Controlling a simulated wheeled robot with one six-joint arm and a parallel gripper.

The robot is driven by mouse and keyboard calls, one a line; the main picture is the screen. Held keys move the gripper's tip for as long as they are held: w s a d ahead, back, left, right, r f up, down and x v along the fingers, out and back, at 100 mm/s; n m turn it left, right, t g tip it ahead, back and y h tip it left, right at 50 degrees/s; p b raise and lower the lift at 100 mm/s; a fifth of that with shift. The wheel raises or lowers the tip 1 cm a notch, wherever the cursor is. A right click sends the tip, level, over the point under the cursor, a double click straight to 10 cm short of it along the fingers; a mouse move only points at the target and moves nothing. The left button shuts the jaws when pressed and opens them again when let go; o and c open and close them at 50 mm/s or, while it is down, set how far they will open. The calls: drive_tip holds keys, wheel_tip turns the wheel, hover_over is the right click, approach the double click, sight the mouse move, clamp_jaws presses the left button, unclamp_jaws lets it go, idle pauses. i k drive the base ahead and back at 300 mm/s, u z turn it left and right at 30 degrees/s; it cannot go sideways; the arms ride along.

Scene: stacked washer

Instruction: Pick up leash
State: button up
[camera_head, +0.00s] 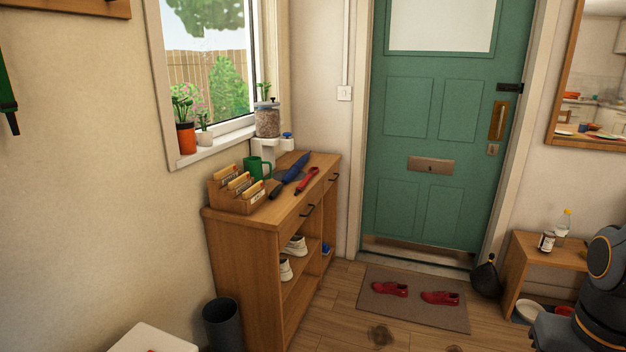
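A long red item (306,181) lies on top of the wooden cabinet (265,220), towards its front edge; it may be the leash, but it is too small to tell. A long blue item (296,167), which looks like a folded umbrella, lies just left of it. I see no other clear leash. My arm shows at the lower right edge, dark with orange rings. My gripper is not in view.
A green mug (258,167), a wooden card box (238,190) and a jar (267,120) stand near the cabinet top's wall side or sill. Red shoes lie on the doormat (414,313). A dark bin (221,324) stands left of the cabinet. A small bench (545,255) is at right.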

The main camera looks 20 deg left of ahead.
sight(303, 185)
drive_tip(key=i, duration=1.7)
drive_tip(key=u, duration=0.75)
drive_tip(key=i, duration=1.65)
drive_tip(key=u, duration=0.95)
drive_tip(key=i, duration=0.65)
drive_tip(key=u, duration=0.3)
